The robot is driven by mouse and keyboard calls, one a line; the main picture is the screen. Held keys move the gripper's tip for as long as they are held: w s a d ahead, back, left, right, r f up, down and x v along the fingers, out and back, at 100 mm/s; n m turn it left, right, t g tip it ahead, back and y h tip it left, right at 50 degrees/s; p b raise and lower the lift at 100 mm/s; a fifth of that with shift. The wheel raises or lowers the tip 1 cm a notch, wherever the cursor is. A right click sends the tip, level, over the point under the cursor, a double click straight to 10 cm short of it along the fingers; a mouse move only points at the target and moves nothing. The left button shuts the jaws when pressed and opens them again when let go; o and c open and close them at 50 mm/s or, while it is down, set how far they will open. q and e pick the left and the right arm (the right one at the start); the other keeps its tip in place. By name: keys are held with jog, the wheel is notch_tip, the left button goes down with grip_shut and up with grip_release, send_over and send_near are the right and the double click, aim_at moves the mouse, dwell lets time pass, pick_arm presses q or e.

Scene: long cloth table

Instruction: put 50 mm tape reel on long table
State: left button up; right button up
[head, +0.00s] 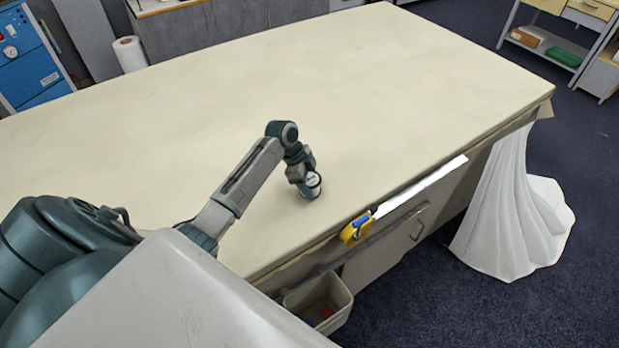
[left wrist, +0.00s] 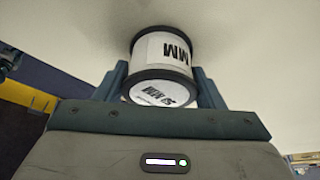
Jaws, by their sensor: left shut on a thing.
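The 50 mm tape reel (left wrist: 165,52) is white with dark rims and printed lettering, and it fills the space between my left gripper's fingers in the left wrist view. In the head view the reel (head: 311,184) is at the end of my left arm, near the front edge of the long table (head: 400,80). My left gripper (head: 299,172) is shut on the reel. Whether the reel touches the table top cannot be told. My right gripper is not in view.
The cream table top is bare around the reel. A yellow and blue tape measure (head: 356,229) is at the front edge, with an open bin (head: 318,302) below it. A white draped cloth (head: 510,215) hangs at the right end.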

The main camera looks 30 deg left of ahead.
pick_arm(q)
jog(key=o, duration=1.1)
jog(key=shift+f, duration=0.1)
jog(key=shift+o, duration=0.2)
jog(key=shift+r, duration=0.2)
jog(key=shift+a+r+b, duration=0.15)
jog(key=shift+a+b, duration=0.05)
jog(key=shift+b, duration=0.1)
jog(key=b+v, duration=0.4)
jog(key=v, duration=0.7)
jog(key=shift+r, duration=0.3)
